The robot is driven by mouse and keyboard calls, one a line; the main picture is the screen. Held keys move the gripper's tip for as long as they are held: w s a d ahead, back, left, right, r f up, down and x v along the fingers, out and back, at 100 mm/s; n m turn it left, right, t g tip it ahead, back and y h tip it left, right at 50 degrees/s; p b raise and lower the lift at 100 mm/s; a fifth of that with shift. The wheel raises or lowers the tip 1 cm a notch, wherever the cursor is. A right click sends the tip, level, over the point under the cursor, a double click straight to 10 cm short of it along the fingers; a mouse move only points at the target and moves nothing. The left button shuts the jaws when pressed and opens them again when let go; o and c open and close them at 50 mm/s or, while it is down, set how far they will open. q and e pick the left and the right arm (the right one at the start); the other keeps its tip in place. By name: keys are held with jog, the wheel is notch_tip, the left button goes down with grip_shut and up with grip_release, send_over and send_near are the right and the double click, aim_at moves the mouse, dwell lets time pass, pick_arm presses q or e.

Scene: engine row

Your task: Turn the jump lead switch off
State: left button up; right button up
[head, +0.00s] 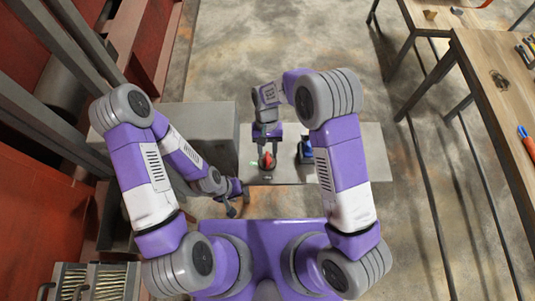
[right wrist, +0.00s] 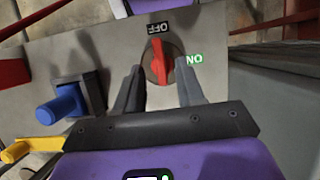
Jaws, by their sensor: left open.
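The jump lead switch is a red rotary knob (right wrist: 160,62) on a grey panel (right wrist: 110,40). Its raised grip lies nearly upright in the right wrist view, with its upper end towards the OFF label (right wrist: 160,28). The green-backed ON label (right wrist: 195,60) is to its right. The knob also shows in the head view (head: 267,160). My right gripper (right wrist: 160,72) is open, its fingertips apart on either side of the knob, with gaps visible. It also shows over the knob in the head view (head: 267,151). My left gripper (head: 236,206) is open and empty, lower left of the panel.
A blue handle (right wrist: 60,106) on a dark mount stands left of the knob in the right wrist view. A yellow handle (right wrist: 32,148) is lower left. A grey box (head: 205,125) stands left of the panel. Wooden workbenches (head: 490,60) with tools stand at the right.

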jog(key=v, duration=0.5)
jog(key=shift+s, duration=0.1)
dwell(0.4)
